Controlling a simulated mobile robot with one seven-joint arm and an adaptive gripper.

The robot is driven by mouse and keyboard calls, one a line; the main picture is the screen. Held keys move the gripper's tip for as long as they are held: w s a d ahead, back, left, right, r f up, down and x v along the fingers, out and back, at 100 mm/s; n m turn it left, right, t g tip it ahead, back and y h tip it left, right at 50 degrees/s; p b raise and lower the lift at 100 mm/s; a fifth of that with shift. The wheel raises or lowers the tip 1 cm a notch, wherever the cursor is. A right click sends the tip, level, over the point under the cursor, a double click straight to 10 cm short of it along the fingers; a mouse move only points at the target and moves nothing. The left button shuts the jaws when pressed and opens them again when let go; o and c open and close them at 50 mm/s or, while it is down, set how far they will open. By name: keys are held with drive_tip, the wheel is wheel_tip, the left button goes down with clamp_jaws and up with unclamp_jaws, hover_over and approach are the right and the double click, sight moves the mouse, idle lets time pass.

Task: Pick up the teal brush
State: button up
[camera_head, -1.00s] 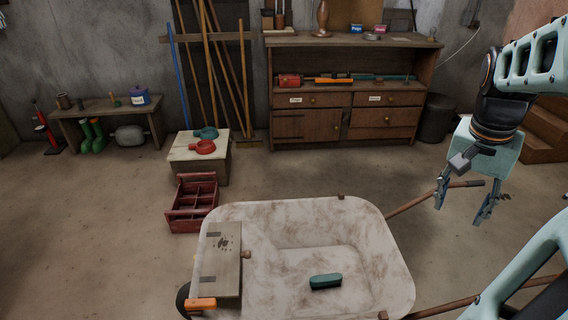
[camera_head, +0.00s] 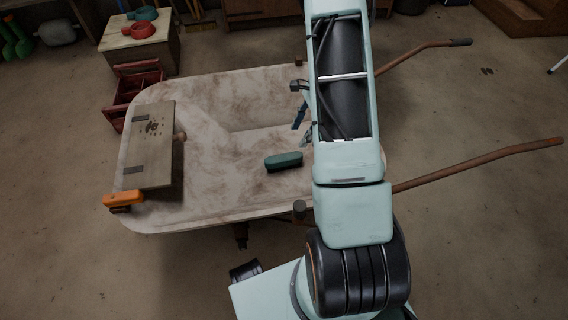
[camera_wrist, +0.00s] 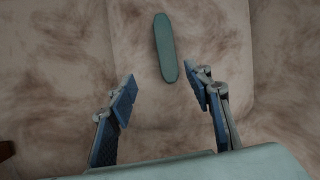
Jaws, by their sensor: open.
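The teal brush (camera_head: 284,160) lies in the pan of the wheelbarrow (camera_head: 215,195), right of its middle in the head view. In the wrist view the brush (camera_wrist: 165,47) is a long rounded block, beyond my fingertips and roughly between their lines. My gripper (camera_head: 303,127) is partly hidden behind my arm in the head view, with its fingers just above and right of the brush. In the wrist view my gripper (camera_wrist: 163,92) is open, fingers wide apart, with nothing between them. It is apart from the brush.
A wooden board (camera_head: 150,145) lies across the wheelbarrow's left end, with an orange-handled tool (camera_head: 122,199) at its lower corner. A red crate (camera_head: 136,88) and a small table (camera_head: 140,42) stand beyond. Wheelbarrow handles (camera_head: 480,164) stick out right. The pan around the brush is clear.

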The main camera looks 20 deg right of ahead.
approach(284, 157)
drive_tip(key=shift+m+y, duration=0.4)
drive_tip(key=x, duration=0.1)
drive_tip(key=b+x, duration=0.1)
drive_tip(key=x, duration=0.1)
drive_tip(key=b+x, duration=0.1)
drive_tip(key=shift+s+d+f, duration=0.25)
drive_tip(key=shift+d+f, duration=0.05)
drive_tip(key=shift+f, duration=0.05)
drive_tip(key=shift+w+b+x, duration=0.2)
drive_tip(key=shift+b+x, duration=0.35)
drive_tip(key=shift+x, duration=0.9)
drive_tip(key=shift+w+b+x, duration=0.15)
drive_tip(key=shift+b+x, duration=0.4)
drive_tip(key=shift+x, duration=0.85)
drive_tip(key=shift+f, duration=0.25)
drive_tip(key=shift+c, duration=0.5)
drive_tip(key=shift+a, duration=0.1)
clamp_jaws()
drive_tip(key=shift+r, duration=0.2)
